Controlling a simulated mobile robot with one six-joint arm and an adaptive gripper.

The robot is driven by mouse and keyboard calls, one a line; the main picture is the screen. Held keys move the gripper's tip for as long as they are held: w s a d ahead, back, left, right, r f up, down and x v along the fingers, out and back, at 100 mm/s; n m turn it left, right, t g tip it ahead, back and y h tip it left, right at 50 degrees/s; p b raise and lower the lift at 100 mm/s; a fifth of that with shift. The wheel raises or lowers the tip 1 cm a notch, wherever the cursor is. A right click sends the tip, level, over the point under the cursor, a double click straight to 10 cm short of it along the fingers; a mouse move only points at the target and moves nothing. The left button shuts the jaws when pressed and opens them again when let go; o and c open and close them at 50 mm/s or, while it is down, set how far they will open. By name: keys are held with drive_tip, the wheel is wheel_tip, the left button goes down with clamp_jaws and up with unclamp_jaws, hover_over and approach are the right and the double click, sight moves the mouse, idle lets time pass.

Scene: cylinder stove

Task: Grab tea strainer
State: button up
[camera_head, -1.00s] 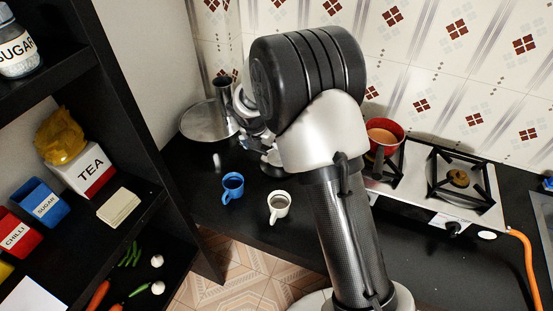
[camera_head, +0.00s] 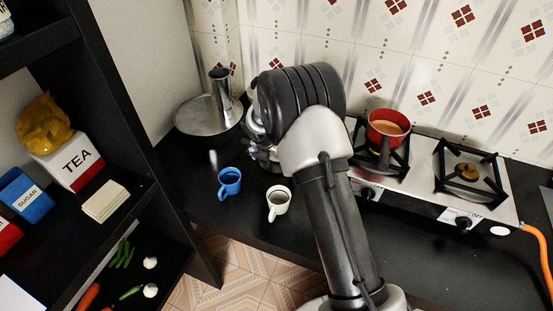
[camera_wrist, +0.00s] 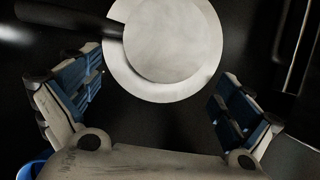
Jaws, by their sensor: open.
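In the wrist view, a round, pale grey-white head with a dark handle (camera_wrist: 68,19), apparently the tea strainer (camera_wrist: 170,40), lies over the dark counter. Its handle runs to the upper left. My gripper (camera_wrist: 160,88) is open, with blue-padded fingers left and right below the round head. The head sits beyond and between the fingers, and nothing is held. In the head view my gripper (camera_head: 262,156) is low over the counter behind the cups, partly covered by my arm. The strainer cannot be made out there.
A blue cup (camera_head: 229,182) and a white cup (camera_head: 278,203) stand in front of my gripper. A round metal plate (camera_head: 190,120) with a metal cylinder (camera_head: 220,85) is behind left. A red pan (camera_head: 388,128) sits on the stove (camera_head: 400,187) at right. A black shelf (camera_head: 130,130) stands left.

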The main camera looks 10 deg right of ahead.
drive_tip(key=shift+c, duration=0.3)
drive_tip(key=c, duration=1.1)
